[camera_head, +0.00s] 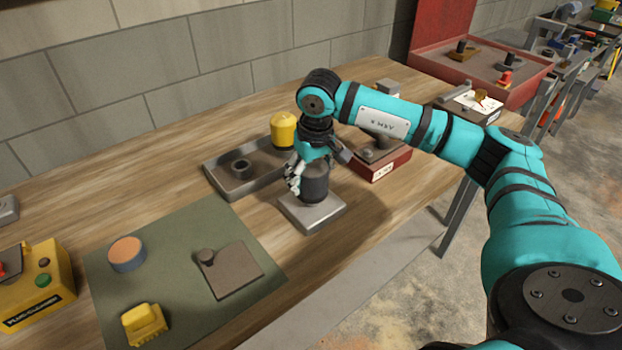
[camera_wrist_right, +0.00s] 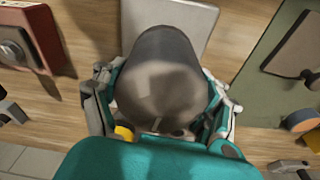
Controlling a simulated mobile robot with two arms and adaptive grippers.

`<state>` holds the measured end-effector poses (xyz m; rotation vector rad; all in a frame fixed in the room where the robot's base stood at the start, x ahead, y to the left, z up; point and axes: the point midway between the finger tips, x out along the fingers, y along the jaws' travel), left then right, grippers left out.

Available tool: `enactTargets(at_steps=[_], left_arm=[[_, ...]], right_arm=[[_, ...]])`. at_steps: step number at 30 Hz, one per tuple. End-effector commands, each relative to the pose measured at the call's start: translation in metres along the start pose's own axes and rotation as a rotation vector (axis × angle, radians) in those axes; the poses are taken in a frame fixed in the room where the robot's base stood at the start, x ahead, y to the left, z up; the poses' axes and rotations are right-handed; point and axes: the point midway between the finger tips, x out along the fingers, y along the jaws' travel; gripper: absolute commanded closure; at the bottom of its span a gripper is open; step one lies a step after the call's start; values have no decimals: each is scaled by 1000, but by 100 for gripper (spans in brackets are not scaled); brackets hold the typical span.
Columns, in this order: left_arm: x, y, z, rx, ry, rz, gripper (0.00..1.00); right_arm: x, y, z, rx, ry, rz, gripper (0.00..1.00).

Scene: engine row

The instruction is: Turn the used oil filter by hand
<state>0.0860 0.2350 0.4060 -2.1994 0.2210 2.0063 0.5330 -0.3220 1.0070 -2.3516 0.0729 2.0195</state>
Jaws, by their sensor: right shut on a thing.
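The used oil filter (camera_head: 315,186) is a dark grey cylinder standing upright on a light grey square base plate (camera_head: 297,214) on the workbench. My right gripper (camera_head: 304,180) comes down on it from above and is shut on it, with fingers on its sides. In the right wrist view the filter's rounded dark end (camera_wrist_right: 160,85) fills the middle, between the two fingers (camera_wrist_right: 158,108). The base plate (camera_wrist_right: 188,14) shows behind it. My left gripper is not in view.
A grey tray (camera_head: 213,172) holding a dark ring stands behind the filter, near a yellow cylinder (camera_head: 283,130). A red box (camera_head: 384,172) stands to the right. A green mat (camera_head: 185,240) with several parts and a yellow device (camera_head: 40,290) lie to the left. Bare bench lies in front.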

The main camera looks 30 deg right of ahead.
Motion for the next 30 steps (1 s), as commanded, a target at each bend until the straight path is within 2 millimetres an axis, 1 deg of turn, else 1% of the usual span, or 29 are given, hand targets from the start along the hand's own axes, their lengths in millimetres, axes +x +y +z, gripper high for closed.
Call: enactTargets(at_steps=[9, 10, 16, 25, 28, 30], left_arm=[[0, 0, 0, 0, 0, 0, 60], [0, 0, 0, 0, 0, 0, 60], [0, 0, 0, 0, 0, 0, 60], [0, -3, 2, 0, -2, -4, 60], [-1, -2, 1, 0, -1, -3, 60], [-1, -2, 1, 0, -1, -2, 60]], right_arm=[[1, -1, 1, 1, -4, -1, 76], [1, -1, 1, 2, -4, -1, 26], [1, 0, 1, 3, -3, 0, 0], [-2, 0, 0, 4, -1, 1, 0], [-10, 0, 0, 4, 0, 0, 0], [-20, 0, -1, 5, 3, 0, 0]])
